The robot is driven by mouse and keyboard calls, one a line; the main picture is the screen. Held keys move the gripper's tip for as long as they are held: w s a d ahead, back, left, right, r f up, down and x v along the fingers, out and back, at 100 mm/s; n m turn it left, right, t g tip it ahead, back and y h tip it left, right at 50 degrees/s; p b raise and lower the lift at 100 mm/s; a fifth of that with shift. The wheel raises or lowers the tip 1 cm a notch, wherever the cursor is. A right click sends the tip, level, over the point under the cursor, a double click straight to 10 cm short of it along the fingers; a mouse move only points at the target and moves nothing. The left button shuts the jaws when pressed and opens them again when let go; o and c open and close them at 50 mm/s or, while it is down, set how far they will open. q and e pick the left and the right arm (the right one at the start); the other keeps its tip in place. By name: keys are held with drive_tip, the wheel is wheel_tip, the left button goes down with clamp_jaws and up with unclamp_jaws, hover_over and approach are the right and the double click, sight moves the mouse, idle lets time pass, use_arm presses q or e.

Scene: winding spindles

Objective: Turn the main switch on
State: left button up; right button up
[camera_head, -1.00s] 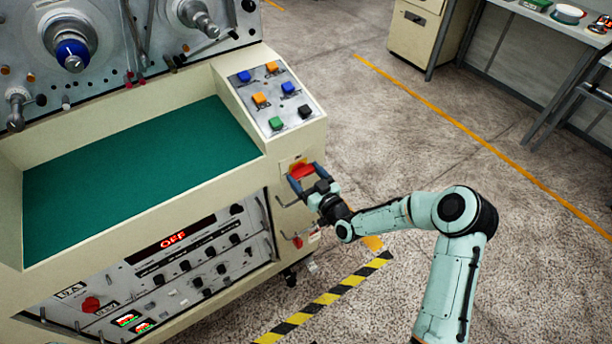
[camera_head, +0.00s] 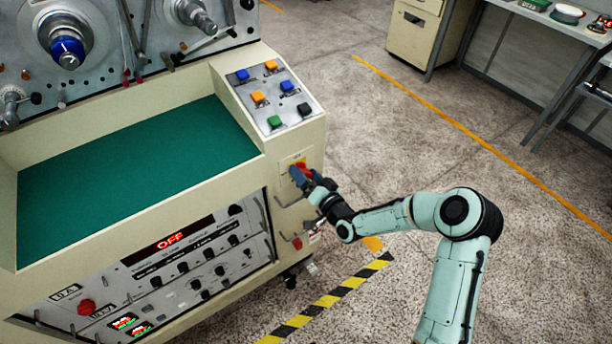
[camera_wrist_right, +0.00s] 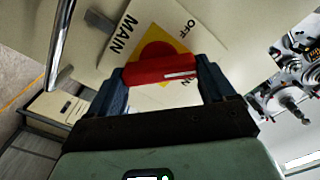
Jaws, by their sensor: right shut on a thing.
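The main switch is a red handle on a yellow plate on the front of the cream machine, below the button panel; in the head view only a bit of the red handle (camera_head: 303,169) shows past the gripper. In the right wrist view the red handle (camera_wrist_right: 160,69) lies between the two fingers, with the labels MAIN, OFF and part of ON around it. My right gripper (camera_head: 299,174) is shut on this handle; it also fills the lower right wrist view (camera_wrist_right: 160,82). The display (camera_head: 170,240) reads OFF in red. My left gripper is not in view.
A metal bar handle (camera_wrist_right: 64,45) stands beside the switch in the wrist view. The sloped button panel (camera_head: 285,82) is above the switch. Striped floor tape (camera_head: 330,298) runs below my right arm. Open floor lies to the right.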

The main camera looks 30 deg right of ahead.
drive_tip(key=m, duration=0.4)
drive_tip(key=shift+m, duration=0.3)
drive_tip(key=m+p, duration=0.1)
drive_tip(key=m, duration=0.3)
drive_tip(key=shift+d+f+m, duration=0.1)
drive_tip(key=shift+f+m, duration=0.05)
drive_tip(key=shift+m, duration=0.25)
drive_tip(key=o, duration=0.9)
drive_tip(key=shift+s, duration=0.1)
drive_tip(key=s, duration=0.8)
drive_tip(key=s+d, duration=0.1)
drive_tip(key=s, duration=0.4)
drive_tip(key=shift+s, duration=0.1)
